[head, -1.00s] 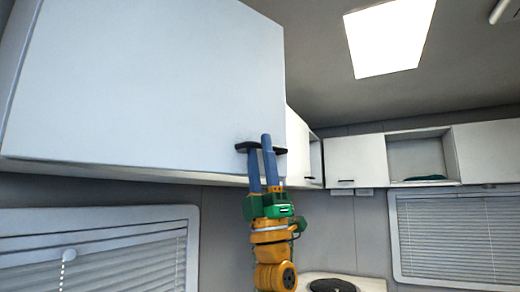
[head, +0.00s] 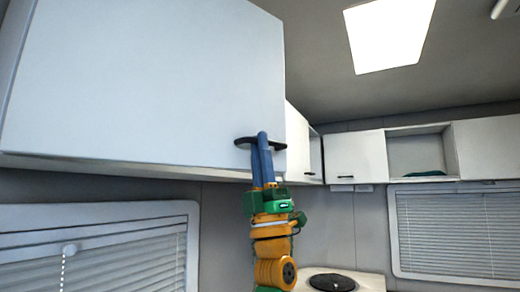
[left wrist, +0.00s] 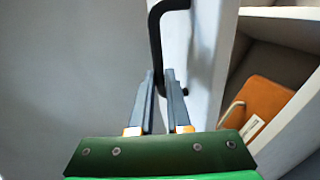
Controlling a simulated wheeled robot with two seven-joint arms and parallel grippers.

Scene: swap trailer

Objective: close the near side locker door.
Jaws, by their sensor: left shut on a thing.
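The near side locker door (head: 150,80) is the big white panel at upper left in the head view. Its black handle (head: 244,141) sits at the lower right corner. My left gripper (head: 262,140) reaches up from below with its blue fingers together on this handle. In the left wrist view the black handle (left wrist: 155,40) runs down between the fingertips of my left gripper (left wrist: 164,80), beside a white panel edge. How far the door stands from its frame is hard to tell. My right gripper is not in view.
In the left wrist view an open compartment at right holds an orange thing (left wrist: 262,100). More white lockers (head: 355,157) line the far wall, with an open shelf (head: 415,150). A blinded window (head: 100,245) lies below the door. A counter stands at the lower right.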

